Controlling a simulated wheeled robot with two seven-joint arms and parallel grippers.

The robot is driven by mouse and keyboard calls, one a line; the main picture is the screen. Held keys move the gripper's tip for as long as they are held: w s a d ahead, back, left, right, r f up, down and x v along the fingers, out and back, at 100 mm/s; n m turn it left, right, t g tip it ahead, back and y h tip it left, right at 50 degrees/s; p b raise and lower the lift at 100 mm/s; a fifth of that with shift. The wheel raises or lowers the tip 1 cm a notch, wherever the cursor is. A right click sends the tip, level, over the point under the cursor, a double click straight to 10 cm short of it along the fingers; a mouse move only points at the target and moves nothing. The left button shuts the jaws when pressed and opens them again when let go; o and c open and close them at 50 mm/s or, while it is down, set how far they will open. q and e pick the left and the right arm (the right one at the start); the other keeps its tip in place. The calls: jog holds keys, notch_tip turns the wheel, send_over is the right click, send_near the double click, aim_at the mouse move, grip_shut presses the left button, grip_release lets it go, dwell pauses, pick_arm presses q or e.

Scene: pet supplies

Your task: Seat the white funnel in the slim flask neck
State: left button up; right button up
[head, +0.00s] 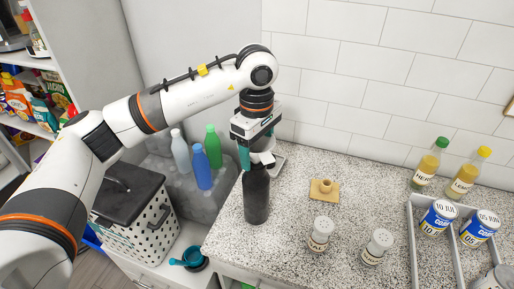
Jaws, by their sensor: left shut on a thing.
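My left gripper (256,152) points down over the left part of the speckled counter and is shut on the white funnel (264,158). The fingers hide much of the funnel. A dark slim flask (256,197) stands upright on the counter directly below the gripper. The funnel is at the top of the flask, in line with its neck in this view. The fingers and funnel cover the flask mouth, so I cannot tell whether the funnel's spout is inside the neck or just above it. My right gripper is out of view.
A tan block with a knob (324,189) and two white-capped jars (320,233) (377,246) stand to the right. A grey divided tray (414,238) holds cans. Oil bottles (427,165) stand behind it. The counter's left edge is close to the flask.

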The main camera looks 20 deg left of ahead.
pick_arm(q)
jog(key=shift+f+b, duration=0.65)
jog(key=shift+f, duration=0.15)
jog(key=shift+r, duration=0.1)
jog(key=o, duration=1)
jog(key=shift+o, duration=0.2)
